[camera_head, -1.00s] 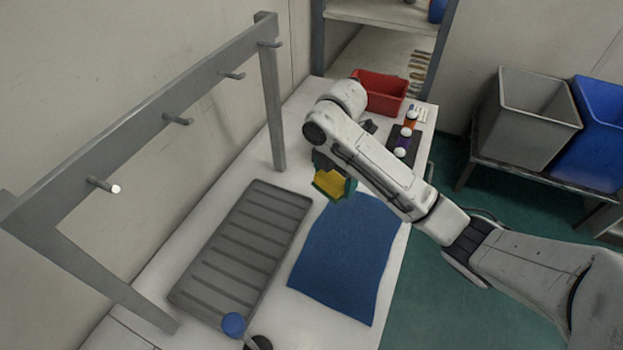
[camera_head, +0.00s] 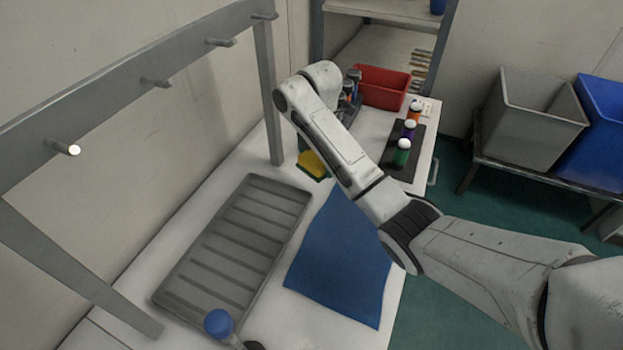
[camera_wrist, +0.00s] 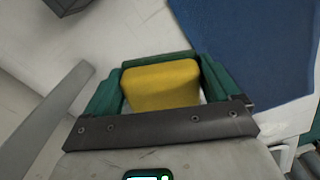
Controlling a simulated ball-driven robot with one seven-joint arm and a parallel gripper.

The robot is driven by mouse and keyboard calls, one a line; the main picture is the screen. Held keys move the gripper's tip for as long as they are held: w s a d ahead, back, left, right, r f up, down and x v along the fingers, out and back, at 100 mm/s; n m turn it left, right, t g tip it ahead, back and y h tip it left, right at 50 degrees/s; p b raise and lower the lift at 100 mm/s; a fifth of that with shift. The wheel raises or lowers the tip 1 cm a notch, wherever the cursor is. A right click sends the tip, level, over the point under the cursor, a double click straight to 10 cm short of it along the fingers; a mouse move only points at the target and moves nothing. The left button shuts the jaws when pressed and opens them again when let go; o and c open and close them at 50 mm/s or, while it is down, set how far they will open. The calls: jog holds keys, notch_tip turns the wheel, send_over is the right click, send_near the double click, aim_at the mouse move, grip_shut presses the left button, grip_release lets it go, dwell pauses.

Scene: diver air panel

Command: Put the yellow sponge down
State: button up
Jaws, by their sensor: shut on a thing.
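The yellow sponge (camera_wrist: 162,85) sits between the green fingers of my gripper (camera_wrist: 160,80) in the wrist view, and the fingers are shut on it. In the head view the sponge (camera_head: 313,164) shows as a small yellow patch, partly hidden by my arm. There it appears near the white bench top, between the ribbed grey tray and the rack post, behind the blue cloth. I cannot tell whether the sponge touches the bench. The blue cloth (camera_wrist: 250,45) also shows at the upper right of the wrist view.
The ribbed grey tray (camera_head: 232,255) lies left of the blue cloth (camera_head: 340,262). A grey peg rack (camera_head: 120,70) stands along the wall. A red bin (camera_head: 383,88) and a dark holder with several white-topped bottles (camera_head: 403,152) are at the back right. Bare bench lies around the sponge.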

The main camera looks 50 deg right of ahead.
aim_at(313, 160)
jog(key=w+f+b, duration=0.1)
jog(key=w+f, duration=0.1)
jog(key=f, duration=0.1)
jog(key=shift+d+b, duration=0.35)
jog(key=shift+d, duration=0.05)
jog(key=shift+w+d+f+p, duration=0.1)
jog(key=shift+w+p, duration=0.2)
jog(key=shift+p, duration=0.1)
jog(key=shift+w+d+f, duration=0.2)
jog(key=shift+w+f, duration=0.25)
jog(key=shift+f, duration=1.6)
jog(key=shift+f, duration=0.25)
jog(key=o, duration=0.8)
jog(key=shift+r, duration=0.1)
